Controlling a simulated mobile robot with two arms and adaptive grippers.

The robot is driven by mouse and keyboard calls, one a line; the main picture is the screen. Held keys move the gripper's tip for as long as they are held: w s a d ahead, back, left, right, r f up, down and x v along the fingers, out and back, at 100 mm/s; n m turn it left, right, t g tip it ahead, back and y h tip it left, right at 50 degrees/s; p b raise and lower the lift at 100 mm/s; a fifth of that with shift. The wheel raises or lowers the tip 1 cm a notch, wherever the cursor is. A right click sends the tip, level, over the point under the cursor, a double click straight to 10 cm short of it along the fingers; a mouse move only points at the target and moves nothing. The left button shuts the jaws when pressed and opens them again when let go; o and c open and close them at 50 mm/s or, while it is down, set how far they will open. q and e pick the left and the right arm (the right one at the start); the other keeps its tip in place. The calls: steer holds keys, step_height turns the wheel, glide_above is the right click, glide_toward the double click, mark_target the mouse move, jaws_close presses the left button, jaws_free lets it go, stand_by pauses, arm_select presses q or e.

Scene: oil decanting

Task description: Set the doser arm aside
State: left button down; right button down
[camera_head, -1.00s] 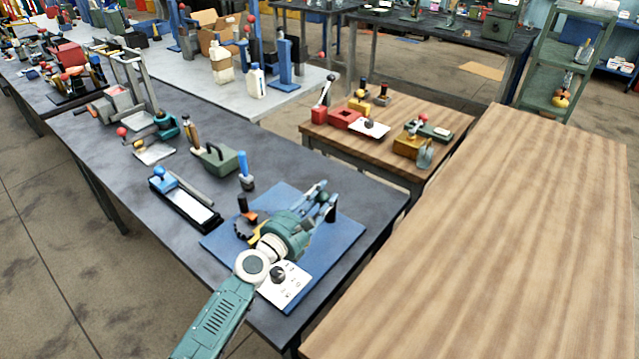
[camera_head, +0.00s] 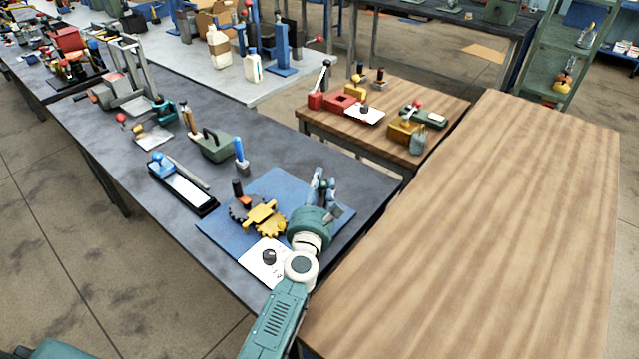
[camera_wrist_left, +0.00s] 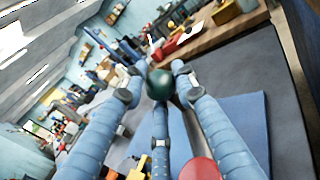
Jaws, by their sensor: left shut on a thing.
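My left gripper (camera_head: 322,184) is over the right part of the blue mat, near the table's right edge. In the left wrist view its fingers (camera_wrist_left: 156,88) close around a dark green ball (camera_wrist_left: 160,83), which may be the knob of the doser arm. The rest of the held thing is mostly hidden by the fingers and wrist. Yellow gears (camera_head: 264,218) and a dark round part with an upright brown grip sit on the blue mat (camera_head: 215,228), left of my gripper. A white plate with a black knob (camera_head: 268,257) lies beside my wrist. My right gripper is out of view.
A sharpening stone (camera_head: 183,187), a green box with a handle (camera_head: 212,145) and a blue-handled tool (camera_head: 240,155) stand farther left and back on the dark table. The wooden table (camera_head: 480,240) at right is bare. A small wooden table behind carries several tools.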

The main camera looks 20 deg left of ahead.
arm_select(q)
steer(key=shift+w+r, duration=0.1)
steer(key=shift+r, duration=0.15)
steer(key=c, duration=1.4)
jaws_free()
steer(key=shift+d, duration=0.1)
steer(key=shift+o, duration=0.2)
steer(key=shift+f, duration=0.15)
